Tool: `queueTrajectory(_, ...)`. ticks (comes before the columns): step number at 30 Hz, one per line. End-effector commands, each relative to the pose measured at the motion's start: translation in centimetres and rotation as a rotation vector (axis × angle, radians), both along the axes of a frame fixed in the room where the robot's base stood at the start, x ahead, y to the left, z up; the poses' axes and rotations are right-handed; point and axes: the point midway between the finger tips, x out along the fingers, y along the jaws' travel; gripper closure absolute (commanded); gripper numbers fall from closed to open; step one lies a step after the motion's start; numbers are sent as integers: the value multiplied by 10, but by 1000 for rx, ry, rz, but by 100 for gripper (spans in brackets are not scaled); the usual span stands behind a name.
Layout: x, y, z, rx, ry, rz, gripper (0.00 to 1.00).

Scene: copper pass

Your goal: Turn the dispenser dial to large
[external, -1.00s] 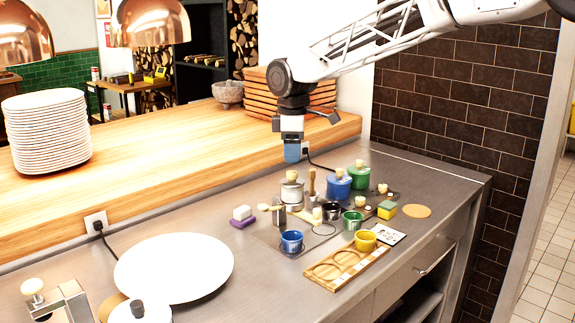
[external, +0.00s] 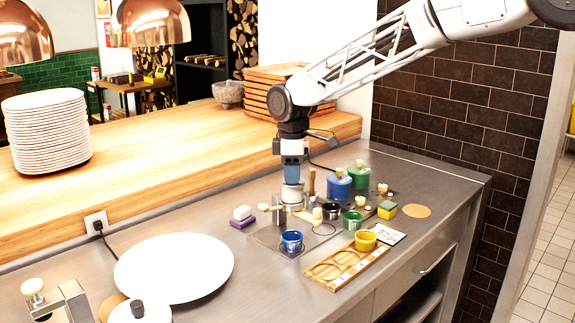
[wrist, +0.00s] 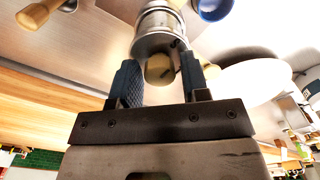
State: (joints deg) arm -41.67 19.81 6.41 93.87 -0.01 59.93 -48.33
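The dispenser (external: 292,194) is a small metal cylinder with a pale round knob, standing on the steel counter; my gripper partly covers it in the external view. In the wrist view the metal body (wrist: 160,35) shows beyond the fingers, and its pale dial knob (wrist: 160,69) sits between the fingertips. My gripper (external: 292,181) points down right above the dispenser. Its two blue fingers (wrist: 162,82) are apart, with a gap showing beside the knob, so it looks open around the knob. The dial's size marks cannot be made out.
A blue cup (external: 291,241) stands in front of the dispenser. Blue (external: 338,184) and green (external: 359,177) lidded pots stand to the right. A large white plate (external: 174,268) lies left.

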Motion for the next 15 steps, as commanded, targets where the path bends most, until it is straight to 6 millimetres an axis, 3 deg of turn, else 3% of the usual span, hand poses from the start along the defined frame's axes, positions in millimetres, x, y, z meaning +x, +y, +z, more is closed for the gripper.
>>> queueTrajectory(1, 0, 0, 0, 0, 0, 0, 66)
queueTrajectory(6, 0, 0, 0, 0, 0, 0, 92)
queueTrajectory(15, 0, 0, 0, 0, 0, -19, 93)
